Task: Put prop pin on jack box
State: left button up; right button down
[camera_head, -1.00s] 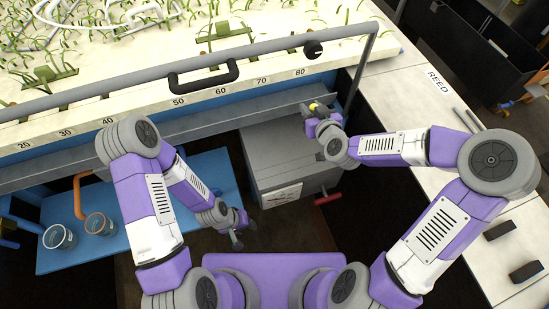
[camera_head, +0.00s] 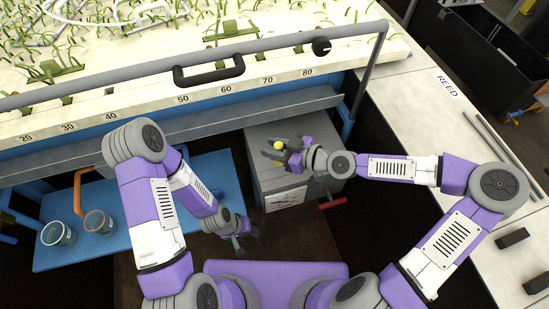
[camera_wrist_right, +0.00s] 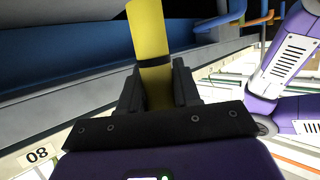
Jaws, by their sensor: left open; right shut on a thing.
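The prop pin (camera_head: 279,146) is yellow and shows as a small yellow end in the head view. In the right wrist view the pin (camera_wrist_right: 150,45) is a yellow bar with a dark band, sticking out past the fingers. My right gripper (camera_head: 285,155) is shut on it. The jack box (camera_head: 305,131) is a grey box with a white label on its front, below the flume. My right gripper and the pin appear over its top in the head view; the height between them cannot be told. My left gripper (camera_head: 243,237) is open and empty, low and left of the box.
The flume's rail with a black handle (camera_head: 208,70) runs behind the box. A red handle (camera_head: 333,203) juts from the box's right side. A blue platform (camera_head: 130,240) with two jars stands left. A pale bench (camera_head: 440,120) with rods and dark blocks lies right.

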jog(key=shift+f+b, duration=0.65)
jog(key=shift+f, duration=1.2)
jog(key=shift+f, duration=0.15)
jog(key=c, duration=0.8)
grip_release()
jog(key=shift+r, duration=0.25)
jog(key=p+v, duration=0.4)
jog(key=v, duration=0.8)
jog(key=shift+f, duration=0.1)
